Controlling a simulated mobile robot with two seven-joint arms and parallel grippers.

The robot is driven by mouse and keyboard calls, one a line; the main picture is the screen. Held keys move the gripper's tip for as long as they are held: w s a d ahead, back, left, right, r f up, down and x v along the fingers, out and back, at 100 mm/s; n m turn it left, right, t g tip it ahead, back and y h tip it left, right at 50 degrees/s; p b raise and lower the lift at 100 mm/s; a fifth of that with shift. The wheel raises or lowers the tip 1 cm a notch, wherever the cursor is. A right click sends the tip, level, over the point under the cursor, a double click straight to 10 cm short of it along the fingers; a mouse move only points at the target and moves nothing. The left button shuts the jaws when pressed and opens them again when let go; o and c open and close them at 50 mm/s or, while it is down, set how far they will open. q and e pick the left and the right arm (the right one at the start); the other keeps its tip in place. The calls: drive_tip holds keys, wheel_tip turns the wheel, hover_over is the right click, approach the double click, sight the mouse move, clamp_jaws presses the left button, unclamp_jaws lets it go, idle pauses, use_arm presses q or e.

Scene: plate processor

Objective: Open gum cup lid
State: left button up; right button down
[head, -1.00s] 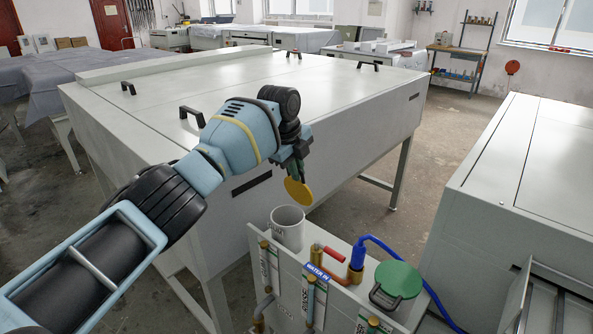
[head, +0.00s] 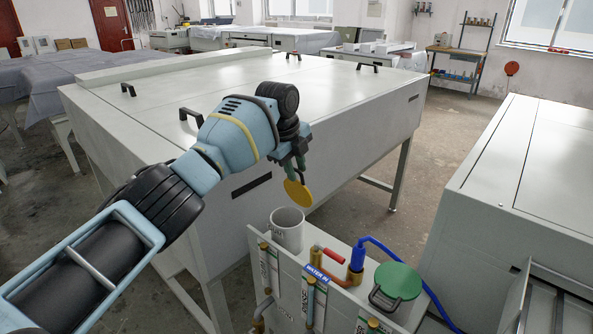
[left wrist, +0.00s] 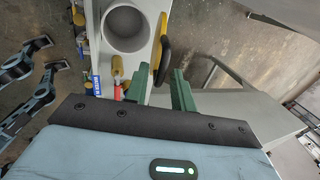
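The gum cup (head: 287,233) is a pale open cylinder at the left end of the grey unit, with no lid on it. The yellow lid (head: 297,194) hangs on edge in the air just above and behind the cup, apart from it. My left gripper (head: 297,160) is shut on the lid's dark handle. In the left wrist view the cup (left wrist: 126,27) is open at the top, and the lid (left wrist: 159,35) shows edge-on with its black handle (left wrist: 164,62) between the green fingers (left wrist: 160,88).
A second cup with a green lid (head: 400,280) stands at the right of the unit. Between them are a red-handled valve (head: 330,254) and a blue hose (head: 357,256). A large grey processor (head: 330,110) stands behind, another grey cabinet (head: 535,200) at right.

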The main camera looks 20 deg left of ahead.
use_arm(q)
drive_tip(key=v, duration=0.6)
drive_tip(key=shift+r, duration=0.25)
